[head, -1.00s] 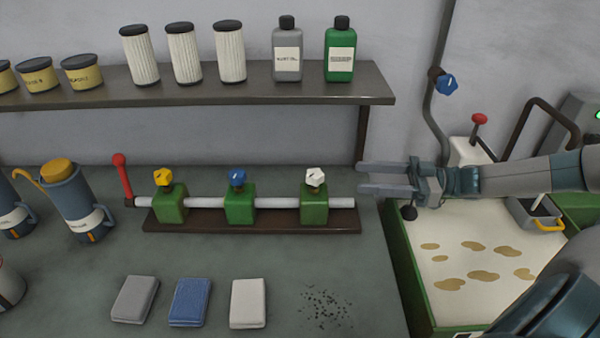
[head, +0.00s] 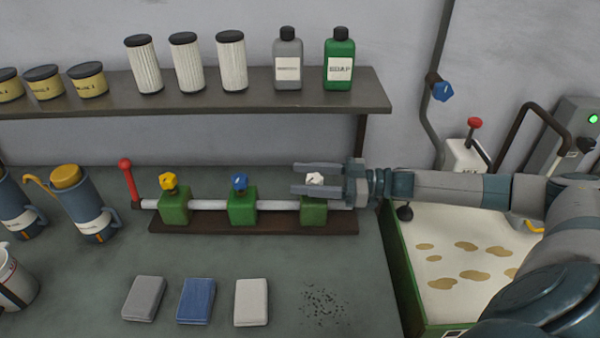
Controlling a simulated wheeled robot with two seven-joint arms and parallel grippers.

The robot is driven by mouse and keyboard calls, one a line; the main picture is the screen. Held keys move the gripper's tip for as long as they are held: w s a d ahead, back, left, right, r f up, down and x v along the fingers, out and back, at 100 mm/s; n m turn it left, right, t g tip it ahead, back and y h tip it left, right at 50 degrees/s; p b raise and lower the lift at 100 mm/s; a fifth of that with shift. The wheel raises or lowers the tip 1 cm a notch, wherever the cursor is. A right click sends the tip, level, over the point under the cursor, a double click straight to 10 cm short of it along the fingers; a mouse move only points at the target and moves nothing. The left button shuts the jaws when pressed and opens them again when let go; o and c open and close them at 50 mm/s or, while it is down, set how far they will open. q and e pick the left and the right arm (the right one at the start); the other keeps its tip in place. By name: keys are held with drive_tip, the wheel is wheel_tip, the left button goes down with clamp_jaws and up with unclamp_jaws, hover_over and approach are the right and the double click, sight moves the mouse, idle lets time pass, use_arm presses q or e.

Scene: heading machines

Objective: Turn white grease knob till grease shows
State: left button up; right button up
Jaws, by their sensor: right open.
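The white grease knob (head: 315,179) sits on top of the rightmost green block (head: 313,214) of a row of three on a pipe. My right gripper (head: 293,179) reaches in from the right at knob height. Its jaws are open, with one finger behind the white knob and one in front of it, so the knob shows between them. I cannot tell whether either finger touches it. The near finger hides the knob's stem and the block's top. No grease shows at this block. My left gripper is not in view.
A yellow knob (head: 168,181) and a blue knob (head: 239,182) top the other blocks. A red-tipped lever (head: 125,166) stands at the pipe's left end. A shelf (head: 230,103) with bottles and filters hangs behind. Cloths, including a white one (head: 251,302), lie in front.

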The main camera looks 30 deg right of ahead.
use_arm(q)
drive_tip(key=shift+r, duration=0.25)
use_arm(e)
drive_tip(key=shift+w+a, duration=0.4)
drive_tip(key=shift+a, duration=0.15)
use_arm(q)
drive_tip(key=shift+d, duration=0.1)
use_arm(e)
drive_tip(key=c, duration=1.1)
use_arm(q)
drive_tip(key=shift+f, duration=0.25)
use_arm(e)
drive_tip(key=shift+o, duration=0.2)
drive_tip(key=shift+n+g+y, duration=0.3)
drive_tip(key=shift+n+g, duration=0.1)
drive_tip(key=shift+g, duration=0.1)
